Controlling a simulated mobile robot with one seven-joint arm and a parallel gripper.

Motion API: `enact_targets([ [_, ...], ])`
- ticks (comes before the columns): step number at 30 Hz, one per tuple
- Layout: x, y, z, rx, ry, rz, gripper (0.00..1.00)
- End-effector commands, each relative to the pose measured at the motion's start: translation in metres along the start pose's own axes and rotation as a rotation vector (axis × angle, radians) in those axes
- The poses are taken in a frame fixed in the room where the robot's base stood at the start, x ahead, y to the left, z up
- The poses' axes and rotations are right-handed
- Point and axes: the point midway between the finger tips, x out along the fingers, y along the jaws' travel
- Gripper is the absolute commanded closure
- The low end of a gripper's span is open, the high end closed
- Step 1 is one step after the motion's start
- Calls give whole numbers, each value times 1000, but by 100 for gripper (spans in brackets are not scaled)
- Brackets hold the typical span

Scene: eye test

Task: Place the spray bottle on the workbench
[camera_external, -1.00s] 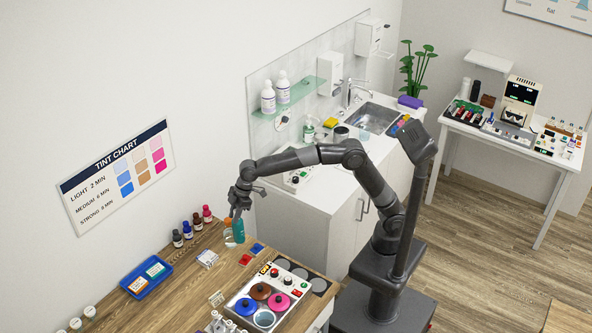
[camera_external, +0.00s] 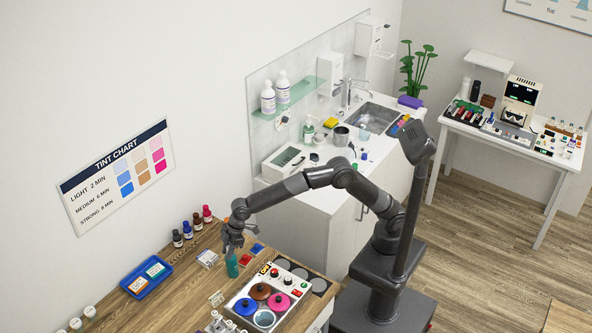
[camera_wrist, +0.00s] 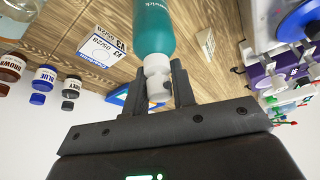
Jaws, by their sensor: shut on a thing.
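The spray bottle is teal with a white neck and nozzle. In the external view the bottle (camera_external: 232,267) is upright below my gripper (camera_external: 231,250), at the wooden workbench (camera_external: 182,292). I cannot tell whether its base touches the wood. In the wrist view my gripper (camera_wrist: 160,84) is shut on the white nozzle part of the spray bottle (camera_wrist: 152,28). The bottle's far end is cut off by the frame's top edge.
A hot-wax style unit with coloured lids (camera_external: 262,297) stands just right of the bottle. Red (camera_external: 245,259) and blue (camera_external: 258,247) small pieces lie close behind.

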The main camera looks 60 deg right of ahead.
Motion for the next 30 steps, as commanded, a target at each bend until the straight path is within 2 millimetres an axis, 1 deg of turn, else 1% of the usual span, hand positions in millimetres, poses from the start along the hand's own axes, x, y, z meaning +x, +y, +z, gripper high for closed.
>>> enact_targets([
  [5,-1,0,-1,0,2,0,100],
  [9,2,0,0,-1,1,0,100],
  [10,2,0,0,-1,1,0,74],
  [17,2,0,0,-1,1,0,55],
  [26,-2,0,-1,-1,2,0,55],
  [30,-19,0,-1,-1,3,0,55],
])
